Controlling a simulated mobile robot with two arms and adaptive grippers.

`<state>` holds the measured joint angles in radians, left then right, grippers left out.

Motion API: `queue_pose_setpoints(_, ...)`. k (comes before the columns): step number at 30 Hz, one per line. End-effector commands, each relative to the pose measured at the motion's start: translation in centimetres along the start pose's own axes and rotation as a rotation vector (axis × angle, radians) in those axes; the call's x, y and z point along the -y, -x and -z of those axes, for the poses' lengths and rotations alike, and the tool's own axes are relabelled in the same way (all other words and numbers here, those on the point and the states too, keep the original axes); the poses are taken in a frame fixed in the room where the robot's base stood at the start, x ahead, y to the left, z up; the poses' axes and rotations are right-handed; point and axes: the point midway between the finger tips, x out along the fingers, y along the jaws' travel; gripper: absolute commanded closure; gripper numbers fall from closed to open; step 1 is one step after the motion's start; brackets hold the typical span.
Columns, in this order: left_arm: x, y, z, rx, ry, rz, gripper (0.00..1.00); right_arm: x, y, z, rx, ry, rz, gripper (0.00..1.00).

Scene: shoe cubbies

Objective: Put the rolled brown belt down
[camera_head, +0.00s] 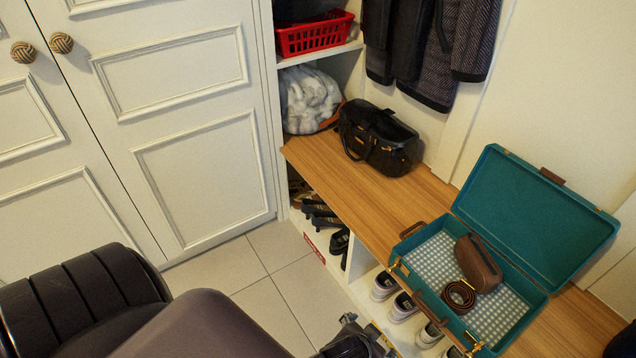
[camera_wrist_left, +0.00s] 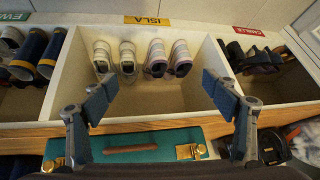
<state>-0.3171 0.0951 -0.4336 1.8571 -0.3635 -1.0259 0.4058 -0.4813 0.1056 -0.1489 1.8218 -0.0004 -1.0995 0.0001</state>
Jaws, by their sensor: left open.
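The rolled brown belt (camera_head: 459,294) lies inside the open teal suitcase (camera_head: 540,292), on its checked lining, and no gripper touches it. A brown case (camera_head: 478,262) lies beside it, close behind. My left gripper (camera_head: 362,338) is low in front of the bench, outside the suitcase, at the bottom of the head view. In the left wrist view its two fingers (camera_wrist_left: 161,92) are spread with nothing between them, in front of a cubby with pale shoes. The suitcase's front with its brown handle (camera_wrist_left: 130,148) shows below them; the belt is not visible there. My right gripper is not in view.
The wooden bench (camera_head: 405,205) carries a black bag (camera_head: 378,138). Cubbies below hold several shoes (camera_head: 384,285); the label ISLA (camera_wrist_left: 147,21) marks one. A red basket (camera_head: 315,34) sits on a shelf. Coats hang above. The tiled floor (camera_head: 262,262) by the white cabinet is clear.

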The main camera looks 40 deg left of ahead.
Motion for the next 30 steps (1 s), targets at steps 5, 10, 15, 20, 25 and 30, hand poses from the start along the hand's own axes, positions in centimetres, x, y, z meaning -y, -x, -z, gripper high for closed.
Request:
queue_pose_setpoints(5, 4.5, -0.7, -11.3, 0.26, -0.029, -0.058, 0.21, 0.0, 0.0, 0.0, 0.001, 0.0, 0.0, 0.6)
queue_pose_setpoints(10, 5.8, -0.2, -15.1, 0.339, -0.039, -0.103, 0.21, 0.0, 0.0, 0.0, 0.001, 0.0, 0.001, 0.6)
queue_pose_setpoints(15, 5.8, -0.2, -15.2, 0.342, -0.043, -0.106, 0.21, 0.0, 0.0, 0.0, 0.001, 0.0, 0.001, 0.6)
queue_pose_setpoints(20, 5.8, -0.2, -15.2, 0.341, -0.043, -0.105, 0.21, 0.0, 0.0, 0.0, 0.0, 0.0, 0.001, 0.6)
queue_pose_setpoints(25, 5.8, -0.2, -15.1, 0.34, -0.043, -0.105, 0.21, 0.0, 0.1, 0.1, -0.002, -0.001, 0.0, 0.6)
queue_pose_setpoints(30, 6.0, 1.2, -13.5, 0.326, -0.041, -0.103, 0.21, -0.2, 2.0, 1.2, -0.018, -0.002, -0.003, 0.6)
